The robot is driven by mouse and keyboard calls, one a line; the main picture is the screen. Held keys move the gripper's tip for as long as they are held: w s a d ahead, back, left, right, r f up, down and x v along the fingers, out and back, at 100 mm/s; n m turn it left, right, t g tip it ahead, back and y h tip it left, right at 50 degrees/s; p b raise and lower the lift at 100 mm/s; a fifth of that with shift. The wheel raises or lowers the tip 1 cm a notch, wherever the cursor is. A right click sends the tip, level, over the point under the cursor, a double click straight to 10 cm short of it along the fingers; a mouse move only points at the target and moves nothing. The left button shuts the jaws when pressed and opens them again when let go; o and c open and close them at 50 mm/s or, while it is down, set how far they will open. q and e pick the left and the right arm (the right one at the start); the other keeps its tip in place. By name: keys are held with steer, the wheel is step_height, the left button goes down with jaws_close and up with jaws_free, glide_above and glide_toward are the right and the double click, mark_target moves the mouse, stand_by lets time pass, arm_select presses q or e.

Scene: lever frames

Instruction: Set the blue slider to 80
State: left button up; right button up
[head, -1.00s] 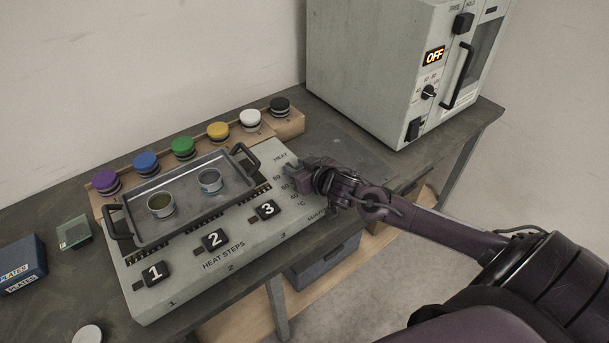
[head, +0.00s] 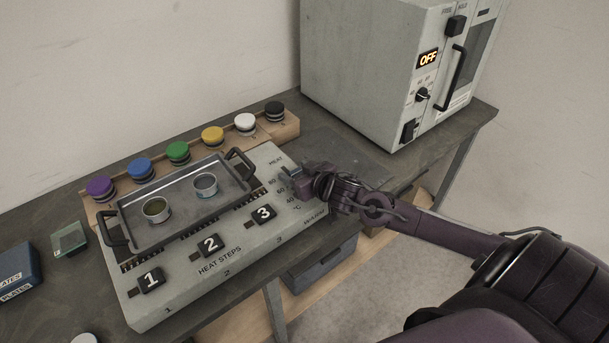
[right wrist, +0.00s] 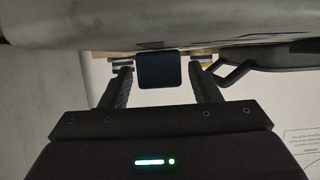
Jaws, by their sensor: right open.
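The heat panel (head: 232,256) is a pale grey sloped box with a HEAT scale marked 80, 60 and 40 at its right end. My right gripper (head: 287,178) is over that scale and hides part of it. In the right wrist view a dark navy block (right wrist: 160,70), which looks like the blue slider's knob, sits between the open fingers of my right gripper (right wrist: 160,78). A gap shows on each side of the block. The slider is not clear in the head view, so I cannot read its setting. My left gripper is not in view.
A dark tray (head: 190,221) with two small tins rests on the panel, close to my right gripper. Black numbered switches line its front. Coloured knobs (head: 178,152) stand on a wooden strip behind. A grey oven (head: 370,75) reading OFF stands at the back right.

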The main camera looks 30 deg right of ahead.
mark_target(298, 173)
steer(key=shift+v, duration=3)
